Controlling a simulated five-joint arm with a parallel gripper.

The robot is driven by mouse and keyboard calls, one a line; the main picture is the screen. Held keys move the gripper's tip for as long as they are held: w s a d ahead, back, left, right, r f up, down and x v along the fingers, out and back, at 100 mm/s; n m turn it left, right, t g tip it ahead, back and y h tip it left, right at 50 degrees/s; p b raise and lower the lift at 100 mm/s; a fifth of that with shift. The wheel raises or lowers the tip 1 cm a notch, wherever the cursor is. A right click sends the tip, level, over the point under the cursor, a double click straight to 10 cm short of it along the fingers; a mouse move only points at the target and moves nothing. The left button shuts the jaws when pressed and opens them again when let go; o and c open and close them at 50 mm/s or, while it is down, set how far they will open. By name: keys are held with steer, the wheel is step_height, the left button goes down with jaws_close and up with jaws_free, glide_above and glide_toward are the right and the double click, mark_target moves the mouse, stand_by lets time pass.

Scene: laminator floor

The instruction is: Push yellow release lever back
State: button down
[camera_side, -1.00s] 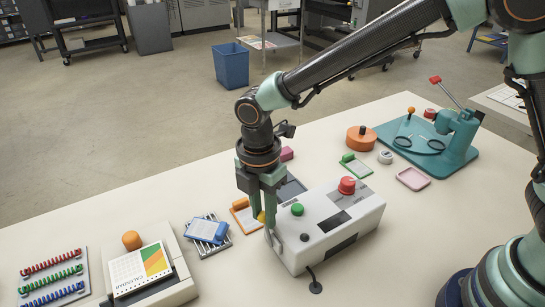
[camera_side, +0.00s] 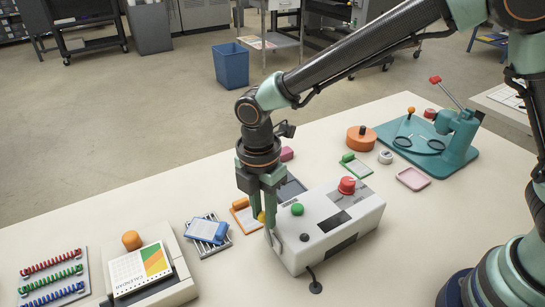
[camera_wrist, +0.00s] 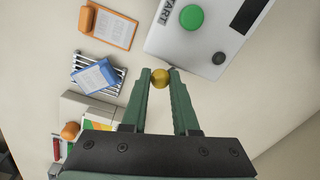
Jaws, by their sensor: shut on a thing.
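The yellow release lever shows as a round yellow knob (camera_wrist: 160,77) between my fingertips in the wrist view. In the side view a bit of the yellow knob (camera_side: 262,217) shows beside my fingers. My gripper (camera_side: 268,222) points down at the left end of the white laminator (camera_side: 335,228). In the wrist view my gripper (camera_wrist: 161,76) is shut on the knob, with a finger on each side. The lever's stem is hidden. The laminator carries a green button (camera_side: 297,209), a red knob (camera_side: 347,185) and a dark round knob (camera_side: 305,237).
An orange clipboard (camera_side: 238,204) and a blue clipboard (camera_side: 207,230) on a rack lie left of the laminator. A calendar machine (camera_side: 180,285) stands at the front left. A teal press (camera_side: 455,150) stands at the back right. The table's front middle is clear.

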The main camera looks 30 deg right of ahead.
steer(key=shift+r, duration=0.1)
steer(key=shift+s+r+t+y, duration=0.15)
steer(key=shift+s+t+y, duration=0.15)
steer(key=shift+s+t, duration=0.15)
steer(key=shift+a, duration=0.1)
steer(key=c, duration=0.7)
jaws_free()
steer(key=r, duration=1.2)
steer(key=shift+s+d, duration=0.3)
steer(key=shift+s, duration=0.05)
